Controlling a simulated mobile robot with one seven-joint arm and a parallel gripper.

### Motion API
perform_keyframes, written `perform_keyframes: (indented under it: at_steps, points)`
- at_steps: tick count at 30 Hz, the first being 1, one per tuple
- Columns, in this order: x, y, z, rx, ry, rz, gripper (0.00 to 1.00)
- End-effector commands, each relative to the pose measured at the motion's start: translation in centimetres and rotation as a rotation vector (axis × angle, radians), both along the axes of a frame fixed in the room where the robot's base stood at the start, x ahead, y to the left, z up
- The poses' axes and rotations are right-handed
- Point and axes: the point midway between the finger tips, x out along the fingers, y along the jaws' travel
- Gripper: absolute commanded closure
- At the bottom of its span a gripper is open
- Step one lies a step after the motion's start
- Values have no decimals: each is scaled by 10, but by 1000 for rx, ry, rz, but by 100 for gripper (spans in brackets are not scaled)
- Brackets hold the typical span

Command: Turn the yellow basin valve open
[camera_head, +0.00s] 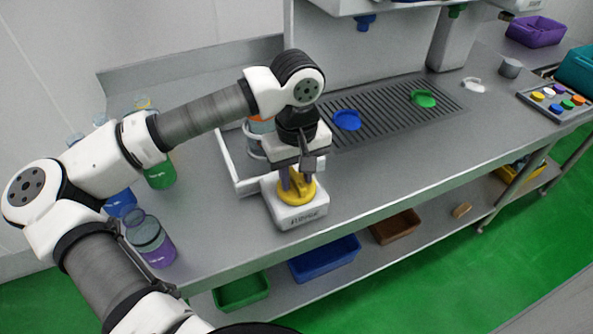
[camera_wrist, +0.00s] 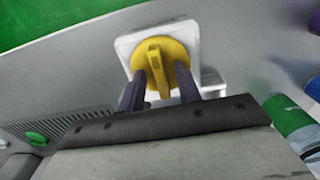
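The yellow basin valve (camera_head: 297,194) is a round yellow knob with a raised grip bar, on a white box-shaped base (camera_head: 300,216) near the counter's front edge. My gripper (camera_head: 296,180) points down over the valve. In the wrist view, the yellow knob (camera_wrist: 157,67) is at the upper middle. The fingers of my gripper (camera_wrist: 160,68) stand on either side of the bar, with a narrow gap visible on each side. The gripper looks open. In the head view the gripper partly hides the bar.
A white-walled basin (camera_head: 238,175) holding containers is left of the valve. A purple-and-clear bottle (camera_head: 150,240) stands at the front left. A blue disc (camera_head: 347,120) and green disc (camera_head: 423,98) lie on the drain grille. The counter (camera_head: 400,155) right of the valve is clear.

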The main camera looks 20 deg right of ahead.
Motion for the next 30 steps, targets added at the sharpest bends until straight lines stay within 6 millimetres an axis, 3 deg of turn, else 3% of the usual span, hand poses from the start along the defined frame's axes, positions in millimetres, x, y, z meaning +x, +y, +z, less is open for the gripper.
perform_keyframes:
  at_steps: [5,13,23,30]
  points:
    - [0,0,0,0,0,0,66]
    - [0,0,0,0,0,0,100]
    - [0,0,-1,0,-1,22,100]
    - [1,0,-4,0,-4,133,100]
